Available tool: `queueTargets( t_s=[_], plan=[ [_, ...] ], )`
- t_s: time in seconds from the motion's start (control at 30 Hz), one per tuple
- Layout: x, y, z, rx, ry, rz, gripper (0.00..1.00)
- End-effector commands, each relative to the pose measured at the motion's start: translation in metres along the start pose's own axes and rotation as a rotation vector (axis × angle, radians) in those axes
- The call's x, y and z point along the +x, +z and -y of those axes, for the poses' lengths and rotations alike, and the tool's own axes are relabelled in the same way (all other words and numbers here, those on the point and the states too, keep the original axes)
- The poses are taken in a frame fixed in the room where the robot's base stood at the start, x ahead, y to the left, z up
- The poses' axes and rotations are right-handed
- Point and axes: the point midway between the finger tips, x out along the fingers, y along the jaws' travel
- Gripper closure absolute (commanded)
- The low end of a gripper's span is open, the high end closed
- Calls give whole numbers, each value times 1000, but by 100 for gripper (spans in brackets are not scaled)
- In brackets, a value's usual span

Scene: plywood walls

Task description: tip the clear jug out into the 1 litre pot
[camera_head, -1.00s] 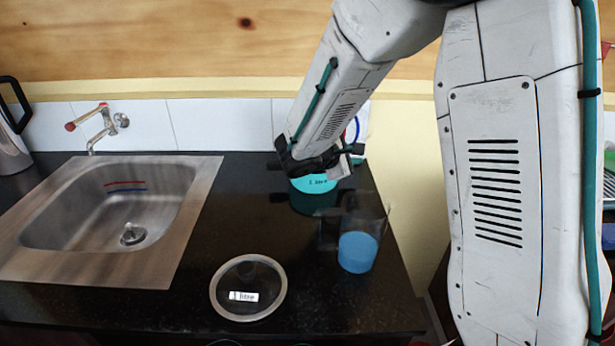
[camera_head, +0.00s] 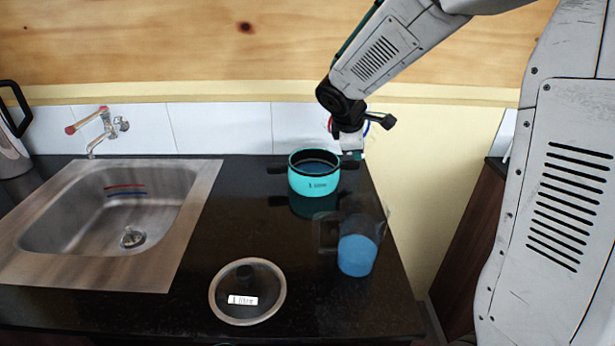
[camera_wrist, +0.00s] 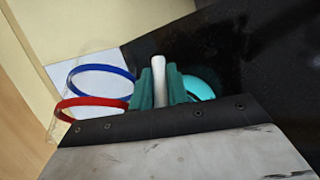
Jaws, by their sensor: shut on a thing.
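The pot (camera_wrist: 200,88) is partly hidden behind the fingers.
A see-through vessel with blue contents (camera_head: 357,253) stands in front of the pot, near the counter's right edge. A round lid (camera_head: 247,292) labelled 1 litre lies at the front. The sink (camera_head: 110,215) with its tap (camera_head: 100,128) is left. The counter between is clear.

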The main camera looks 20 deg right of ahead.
Motion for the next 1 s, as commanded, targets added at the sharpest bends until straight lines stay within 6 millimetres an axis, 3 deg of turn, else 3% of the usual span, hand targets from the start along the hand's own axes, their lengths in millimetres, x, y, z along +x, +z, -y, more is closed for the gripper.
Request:
queueTargets(
  t_s=[1.0],
  plan=[
    [-15, 30, -31, 150, -388, -462, 100]
  ],
)
